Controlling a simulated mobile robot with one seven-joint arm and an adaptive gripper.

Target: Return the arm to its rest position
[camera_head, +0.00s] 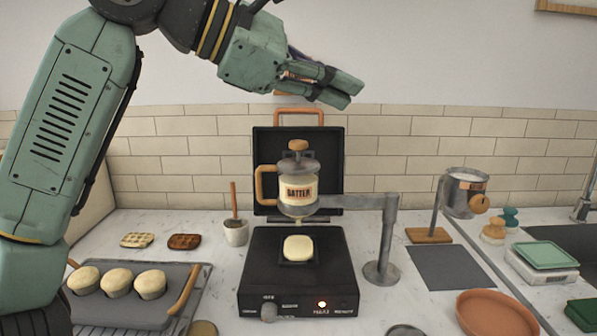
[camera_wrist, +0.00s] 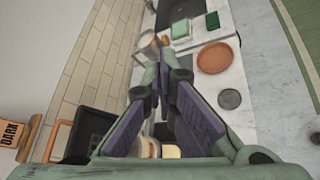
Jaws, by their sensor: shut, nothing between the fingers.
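My green arm comes in from the left in the head view and reaches up across the top. My gripper (camera_head: 342,93) is raised in the air above the black waffle iron (camera_head: 262,262) and the batter dispenser (camera_head: 297,190), apart from both. Its fingers are together and hold nothing. In the wrist view my gripper (camera_wrist: 163,70) also shows, its fingertips close together over the counter. The waffle iron's lid stands open, with a pale lump of batter (camera_head: 298,248) on its lower plate. A small light glows on its front.
A tray with several muffins (camera_head: 116,282) stands at the left, with two waffles (camera_head: 184,241) behind it. A metal post (camera_head: 386,240) carries the dispenser. To the right are a metal pot on a stand (camera_head: 466,190), a scale (camera_head: 541,262) and a terracotta plate (camera_head: 496,314). The air around the gripper is clear.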

